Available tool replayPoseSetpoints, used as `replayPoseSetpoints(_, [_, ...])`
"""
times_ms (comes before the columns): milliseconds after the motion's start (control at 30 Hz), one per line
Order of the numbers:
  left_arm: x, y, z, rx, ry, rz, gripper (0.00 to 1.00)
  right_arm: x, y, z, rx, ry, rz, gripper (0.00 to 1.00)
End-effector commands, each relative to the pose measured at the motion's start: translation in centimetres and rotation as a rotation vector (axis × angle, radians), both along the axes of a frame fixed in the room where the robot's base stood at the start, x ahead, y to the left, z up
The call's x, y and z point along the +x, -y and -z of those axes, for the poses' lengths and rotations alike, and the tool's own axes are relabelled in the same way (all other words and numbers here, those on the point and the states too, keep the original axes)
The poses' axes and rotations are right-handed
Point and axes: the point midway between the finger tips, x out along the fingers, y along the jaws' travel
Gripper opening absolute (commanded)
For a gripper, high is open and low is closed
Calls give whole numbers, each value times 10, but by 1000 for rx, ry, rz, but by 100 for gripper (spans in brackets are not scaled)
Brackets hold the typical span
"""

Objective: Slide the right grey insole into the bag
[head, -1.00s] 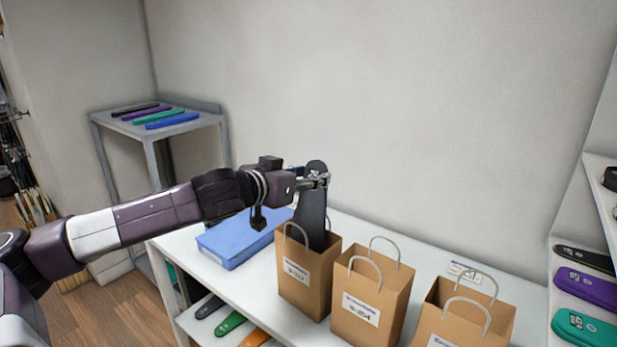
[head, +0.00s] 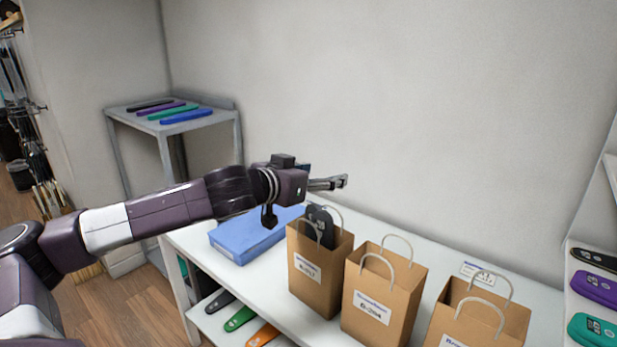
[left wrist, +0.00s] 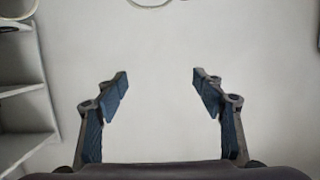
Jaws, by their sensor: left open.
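The grey insole (head: 321,226) stands upright in the leftmost brown paper bag (head: 318,280), with its top end showing above the bag's rim between the handles. Its lower part is hidden inside the bag. My left gripper (head: 343,182) is above this bag and apart from the insole. It is open and empty; in the left wrist view its two fingers (left wrist: 160,85) are spread with only a pale surface between them. My right gripper is not in view.
Two more brown bags, a middle one (head: 380,300) and a right one (head: 478,318), stand in a row on the white table. A blue box (head: 245,237) lies left of the bags. Several insoles lie on the grey stand, and more on shelves at the right and below.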

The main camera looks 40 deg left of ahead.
Motion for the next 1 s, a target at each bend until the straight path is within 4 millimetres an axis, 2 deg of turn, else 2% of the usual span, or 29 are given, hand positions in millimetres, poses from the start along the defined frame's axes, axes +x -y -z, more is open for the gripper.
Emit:
replayPoseSetpoints(600, [-81,-3,-21,5,-2,-3,63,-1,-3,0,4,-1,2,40])
replayPoseSetpoints(800, [-101,-3,-27,3,0,-1,63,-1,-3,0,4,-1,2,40])
replayPoseSetpoints(1000, [-110,-2,-29,1,-1,-1,63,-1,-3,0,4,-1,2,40])
